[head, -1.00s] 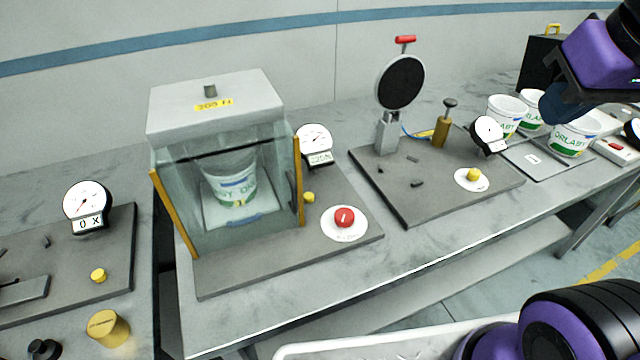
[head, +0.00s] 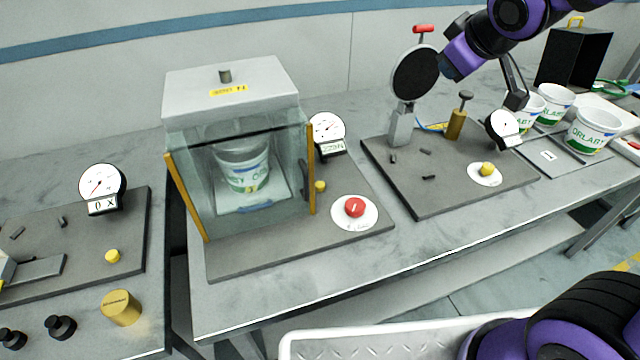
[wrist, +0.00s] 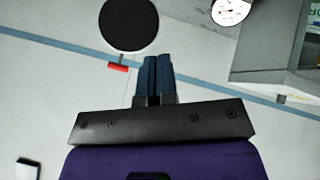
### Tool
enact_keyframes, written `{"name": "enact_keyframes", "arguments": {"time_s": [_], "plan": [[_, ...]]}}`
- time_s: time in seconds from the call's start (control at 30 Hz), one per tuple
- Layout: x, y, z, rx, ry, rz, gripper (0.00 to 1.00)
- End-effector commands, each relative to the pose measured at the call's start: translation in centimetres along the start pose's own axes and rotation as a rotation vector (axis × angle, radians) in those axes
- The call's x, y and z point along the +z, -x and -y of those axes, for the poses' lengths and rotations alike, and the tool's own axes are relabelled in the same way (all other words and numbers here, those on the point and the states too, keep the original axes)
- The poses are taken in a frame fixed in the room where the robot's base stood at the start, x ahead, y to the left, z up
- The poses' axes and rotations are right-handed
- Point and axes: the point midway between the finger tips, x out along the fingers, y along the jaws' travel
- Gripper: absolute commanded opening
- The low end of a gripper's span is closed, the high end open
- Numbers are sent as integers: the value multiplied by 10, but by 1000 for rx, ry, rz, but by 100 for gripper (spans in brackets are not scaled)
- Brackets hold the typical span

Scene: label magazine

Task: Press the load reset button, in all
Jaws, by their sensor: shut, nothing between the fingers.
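A red button (head: 355,207) sits on a white disc at the front right of the plate under the glass-walled box (head: 240,170). A small yellow button (head: 320,186) is behind it, below a round gauge (head: 327,128). Another yellow button (head: 487,169) on a white disc is on the right-hand plate, below a second gauge (head: 503,124). The labels are too small to read, so I cannot tell which is the load reset. My gripper (head: 447,68) is raised beside the black round disc (head: 415,74), shut and empty. Its dark blue fingers (wrist: 154,75) are together in the wrist view.
A white tub stands inside the box. Several white tubs (head: 588,130) stand at the right. A left plate has a gauge (head: 102,182) and a yellow button (head: 113,256); a brass cylinder (head: 121,307) stands in front. The bench front (head: 400,260) is clear.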

Motion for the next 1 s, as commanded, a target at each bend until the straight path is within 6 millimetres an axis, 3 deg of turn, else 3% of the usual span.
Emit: {"name": "enact_keyframes", "arguments": {"time_s": [0.03, 0.27, 0.5, 0.73, 1.0], "plan": [[-9, -19, 9, -17, 62, -20, 0], [-45, -90, 61, -108, 347, -162, 0], [-61, -150, 144, -267, 632, -318, 0], [-56, -179, 208, -413, 809, -427, 0], [-52, -185, 229, -467, 862, -464, 0]]}}
